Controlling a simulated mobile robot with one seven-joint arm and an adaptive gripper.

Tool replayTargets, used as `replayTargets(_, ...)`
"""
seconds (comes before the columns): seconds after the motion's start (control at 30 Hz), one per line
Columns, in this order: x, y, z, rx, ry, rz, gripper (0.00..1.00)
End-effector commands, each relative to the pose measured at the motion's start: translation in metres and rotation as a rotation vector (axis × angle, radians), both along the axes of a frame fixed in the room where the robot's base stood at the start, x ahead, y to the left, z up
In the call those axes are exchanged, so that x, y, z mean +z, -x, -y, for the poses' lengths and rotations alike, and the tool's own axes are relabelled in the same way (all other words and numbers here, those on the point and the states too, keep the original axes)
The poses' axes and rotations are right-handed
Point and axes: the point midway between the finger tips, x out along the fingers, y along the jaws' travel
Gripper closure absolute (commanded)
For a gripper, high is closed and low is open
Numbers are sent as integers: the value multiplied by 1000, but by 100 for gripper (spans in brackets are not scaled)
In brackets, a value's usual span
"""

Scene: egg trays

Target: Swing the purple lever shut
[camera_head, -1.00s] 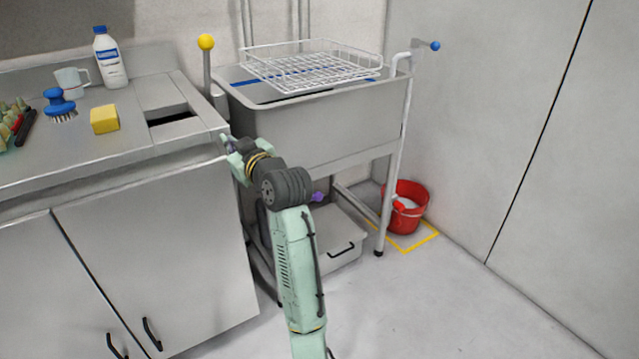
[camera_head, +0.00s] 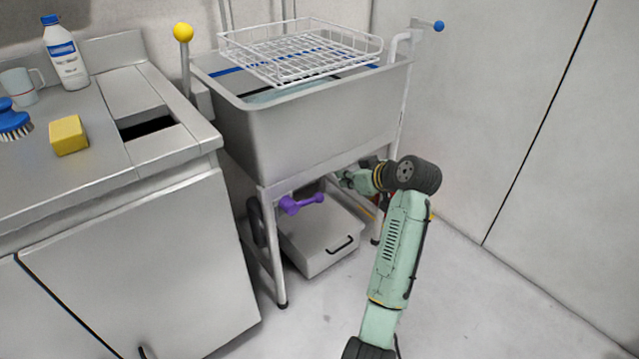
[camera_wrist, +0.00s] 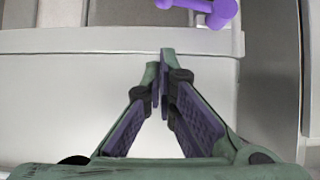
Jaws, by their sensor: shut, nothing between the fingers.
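The purple lever (camera_head: 301,203) sits under the front of the grey basin, with its handle pointing right in the head view. In the wrist view the purple lever (camera_wrist: 207,10) shows at the top edge, partly cut off, beyond my fingertips. My gripper (camera_head: 345,178) is to the right of the lever under the basin and apart from it; its fingers are small in the head view. In the wrist view my gripper (camera_wrist: 164,60) is shut and empty, its fingertips together over a pale surface.
The grey basin (camera_head: 290,140) on legs holds a white wire rack (camera_head: 300,50). A grey drawer box (camera_head: 318,250) stands on the floor below. A counter (camera_head: 100,140) with a yellow sponge (camera_head: 68,135) is at left. Open floor lies in front.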

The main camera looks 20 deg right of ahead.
Motion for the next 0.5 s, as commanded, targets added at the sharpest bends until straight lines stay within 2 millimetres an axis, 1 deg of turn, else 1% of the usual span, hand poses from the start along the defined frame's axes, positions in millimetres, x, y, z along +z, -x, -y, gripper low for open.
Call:
replayTargets(0.3, -1, -3, -1, 1, 0, 0, 100)
replayTargets(0.37, -3, -6, -3, 1, 0, 1, 100)
replayTargets(0.5, -15, -22, -9, 2, -1, -1, 100)
